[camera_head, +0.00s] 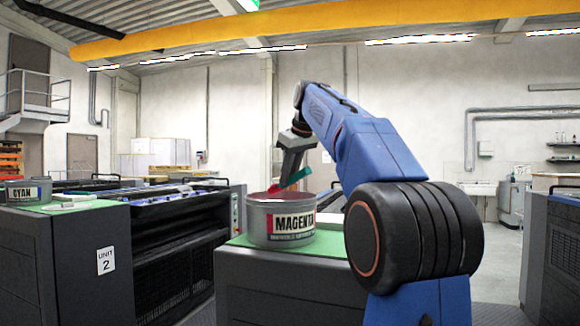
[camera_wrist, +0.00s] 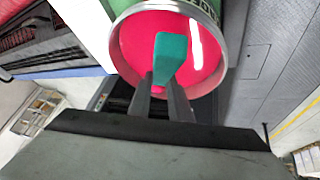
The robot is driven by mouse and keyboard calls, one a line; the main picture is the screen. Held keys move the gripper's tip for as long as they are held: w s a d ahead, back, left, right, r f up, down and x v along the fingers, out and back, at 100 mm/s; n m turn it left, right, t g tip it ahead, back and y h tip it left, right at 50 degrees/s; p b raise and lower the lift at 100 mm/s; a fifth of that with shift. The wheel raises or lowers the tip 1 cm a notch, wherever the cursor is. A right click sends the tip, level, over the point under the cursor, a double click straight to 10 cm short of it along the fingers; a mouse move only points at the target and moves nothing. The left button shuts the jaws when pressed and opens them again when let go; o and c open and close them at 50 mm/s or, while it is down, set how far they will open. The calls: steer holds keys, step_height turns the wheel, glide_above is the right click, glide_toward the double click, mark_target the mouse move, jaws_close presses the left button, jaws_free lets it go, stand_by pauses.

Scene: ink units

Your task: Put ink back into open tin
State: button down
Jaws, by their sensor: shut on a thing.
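An open round tin labelled MAGENTA (camera_head: 292,224) stands upright on a green-topped grey unit. In the wrist view the tin (camera_wrist: 215,24) shows bright magenta ink (camera_wrist: 135,50) inside its metal rim. My gripper (camera_head: 287,182) points down over the tin. It is shut on a teal-handled tool (camera_head: 297,177), which slants above the tin's mouth. The wrist view shows the teal part (camera_wrist: 170,58) between the two fingers (camera_wrist: 160,90), in front of the ink. Red shows beside the tool's lower end; I cannot tell whether it touches the ink in the tin.
A tin labelled CYAN (camera_head: 26,192) stands on the green top of the unit marked UNIT 2 (camera_head: 107,261) at left. A dark machine (camera_head: 185,235) lies between. Another grey unit (camera_head: 556,255) stands at right. The green top (camera_head: 330,243) around the magenta tin looks clear.

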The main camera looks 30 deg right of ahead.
steer(key=shift+s+a+f+x, duration=0.1)
steer(key=shift+x, duration=0.7)
steer(key=shift+s+a+f+x, duration=0.1)
steer(key=shift+s+x, duration=0.05)
steer(key=shift+x, duration=0.65)
steer(key=shift+s+a+f+x, duration=0.1)
steer(key=shift+x, duration=0.7)
steer(key=shift+r, duration=0.1)
steer(key=shift+d+r, duration=0.1)
steer(key=shift+r, duration=5.6)
